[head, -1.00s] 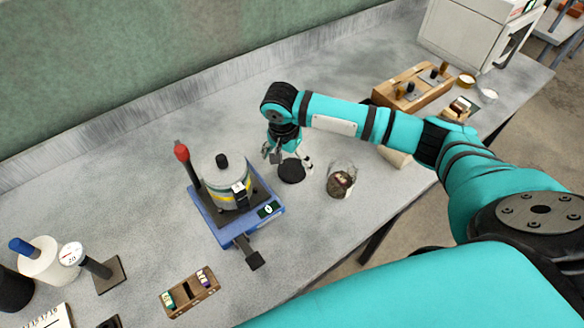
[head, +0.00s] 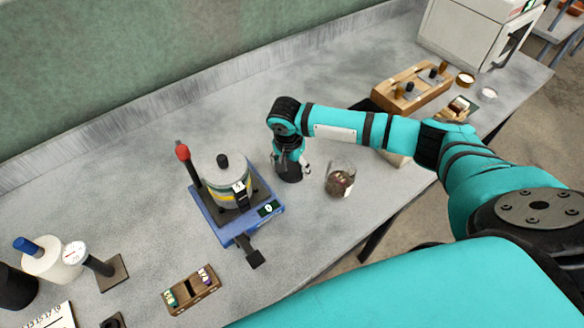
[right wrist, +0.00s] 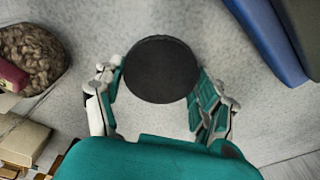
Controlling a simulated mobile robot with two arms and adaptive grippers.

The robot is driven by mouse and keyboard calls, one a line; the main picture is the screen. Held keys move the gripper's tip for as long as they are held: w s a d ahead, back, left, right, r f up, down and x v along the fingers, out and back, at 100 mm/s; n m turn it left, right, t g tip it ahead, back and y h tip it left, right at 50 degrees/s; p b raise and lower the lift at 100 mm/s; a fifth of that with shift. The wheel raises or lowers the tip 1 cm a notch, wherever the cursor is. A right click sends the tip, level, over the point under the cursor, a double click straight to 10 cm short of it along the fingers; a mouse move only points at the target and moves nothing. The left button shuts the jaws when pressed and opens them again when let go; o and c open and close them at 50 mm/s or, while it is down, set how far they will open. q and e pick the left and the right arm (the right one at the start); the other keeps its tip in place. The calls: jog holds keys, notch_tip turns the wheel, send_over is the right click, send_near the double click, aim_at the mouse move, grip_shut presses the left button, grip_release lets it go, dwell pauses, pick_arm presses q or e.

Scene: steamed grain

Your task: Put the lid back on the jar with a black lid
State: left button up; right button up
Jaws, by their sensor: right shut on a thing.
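The jar (head: 340,180) is clear glass with brown contents and a label. It stands open on the bench, just right of my right gripper, and shows at the left of the right wrist view (right wrist: 32,62). The black lid (right wrist: 160,69) is a flat round disc between the fingers of my right gripper (right wrist: 160,82). In the head view the right gripper (head: 291,168) points down at the bench, shut on the lid (head: 290,177). The lid is at or very near the bench top; any small gap is hidden. My left gripper is not in view.
A blue device (head: 236,218) with a metal pot (head: 224,178) and a red-knobbed lever (head: 183,152) stands left of the gripper. A wooden rack (head: 415,88) is at the upper right. The bench behind the gripper is clear.

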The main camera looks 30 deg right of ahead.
aim_at(292, 169)
jog(key=shift+r, duration=0.1)
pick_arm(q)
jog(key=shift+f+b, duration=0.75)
pick_arm(e)
notch_tip(292, 169, up, 10)
